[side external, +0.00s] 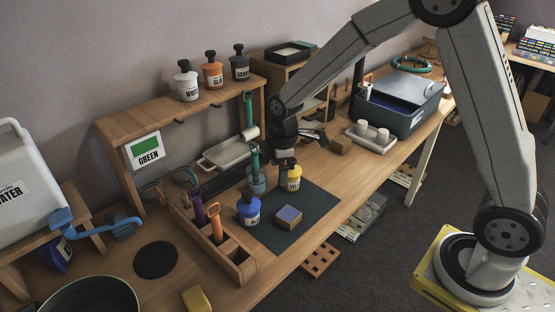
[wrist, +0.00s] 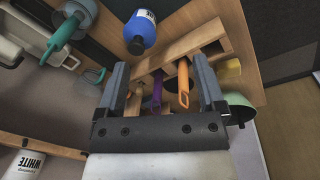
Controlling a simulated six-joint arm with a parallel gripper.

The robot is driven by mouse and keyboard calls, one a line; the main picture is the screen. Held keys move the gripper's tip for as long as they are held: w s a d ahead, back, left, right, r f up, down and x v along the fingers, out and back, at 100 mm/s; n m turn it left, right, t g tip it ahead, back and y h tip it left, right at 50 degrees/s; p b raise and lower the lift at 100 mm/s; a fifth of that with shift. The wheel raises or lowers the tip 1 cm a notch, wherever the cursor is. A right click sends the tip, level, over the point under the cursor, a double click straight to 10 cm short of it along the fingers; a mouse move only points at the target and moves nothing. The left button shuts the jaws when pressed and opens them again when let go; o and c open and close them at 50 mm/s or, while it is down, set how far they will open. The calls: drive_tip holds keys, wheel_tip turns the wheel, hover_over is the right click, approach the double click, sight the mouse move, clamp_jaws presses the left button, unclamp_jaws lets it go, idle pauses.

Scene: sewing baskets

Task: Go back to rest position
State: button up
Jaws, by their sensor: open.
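My gripper (side external: 286,160) hangs over the workbench, above and behind the yellow bottle (side external: 293,178) in the side view. In the wrist view my gripper (wrist: 160,65) has its two fingers wide apart with nothing held between them. A blue bottle (side external: 249,211) stands on the dark mat, left of the yellow one; it also shows in the wrist view (wrist: 140,32). A teal-handled tool (side external: 254,158) stands in a blue-grey cup close to my gripper. I cannot tell whether my gripper touches anything.
A wooden rack (side external: 240,268) holds purple- and orange-handled tools. White, orange and dark bottles stand on the shelf (side external: 170,103). A blue-grey bin (side external: 402,101) stands at the right.

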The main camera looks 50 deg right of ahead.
drive_tip(key=s+d+r+m+t, duration=0.1)
drive_tip(key=s+d+r+m, duration=0.1)
drive_tip(key=s+m, duration=0.9)
drive_tip(key=s, duration=0.5)
drive_tip(key=shift+d+m, duration=0.15)
drive_tip(key=shift+m, duration=0.25)
drive_tip(key=shift+s, duration=0.1)
